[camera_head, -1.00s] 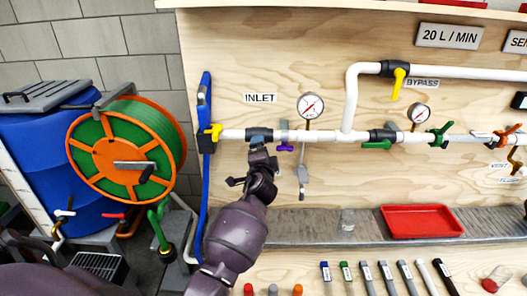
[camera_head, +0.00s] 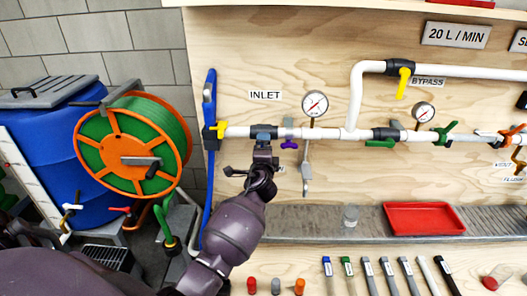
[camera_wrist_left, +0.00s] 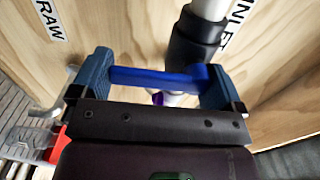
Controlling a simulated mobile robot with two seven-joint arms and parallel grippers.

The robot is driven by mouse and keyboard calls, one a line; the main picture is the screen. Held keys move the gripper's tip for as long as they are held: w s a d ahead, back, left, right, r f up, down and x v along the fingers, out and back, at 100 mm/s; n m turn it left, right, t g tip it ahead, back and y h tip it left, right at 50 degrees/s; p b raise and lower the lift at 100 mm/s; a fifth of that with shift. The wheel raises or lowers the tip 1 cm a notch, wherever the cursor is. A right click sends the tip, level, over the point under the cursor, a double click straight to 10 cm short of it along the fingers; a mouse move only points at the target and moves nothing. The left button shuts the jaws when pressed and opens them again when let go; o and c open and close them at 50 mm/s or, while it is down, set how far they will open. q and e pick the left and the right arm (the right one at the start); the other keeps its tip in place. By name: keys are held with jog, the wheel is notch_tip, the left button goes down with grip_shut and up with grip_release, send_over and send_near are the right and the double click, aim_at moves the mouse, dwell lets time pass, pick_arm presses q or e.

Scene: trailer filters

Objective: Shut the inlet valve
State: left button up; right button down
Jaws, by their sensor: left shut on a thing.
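The inlet valve (camera_head: 264,130) is a dark body on the white pipe below the INLET label (camera_head: 265,95). In the left wrist view its black body (camera_wrist_left: 195,42) shows with a blue lever handle (camera_wrist_left: 150,78). The handle lies across the picture, roughly crosswise to the pipe. My left gripper (camera_head: 263,145) is at the valve from below. In the left wrist view the gripper (camera_wrist_left: 157,80) is shut on the blue handle, with a finger at either end. In the head view the gripper hides most of the handle. My right gripper is not in view.
A purple-handled valve (camera_head: 289,144) and a pressure gauge (camera_head: 315,103) sit just right of the inlet valve. A yellow fitting (camera_head: 218,129) and blue hose (camera_head: 209,180) are close on the left. A metal shelf (camera_head: 300,226) with a red tray (camera_head: 424,218) lies below.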

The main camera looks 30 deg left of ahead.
pick_arm(q)
jog(key=o, duration=0.9)
jog(key=shift+a, duration=0.1)
jog(key=v, duration=1)
jog(key=shift+s+d, duration=0.25)
jog(key=shift+s, duration=0.05)
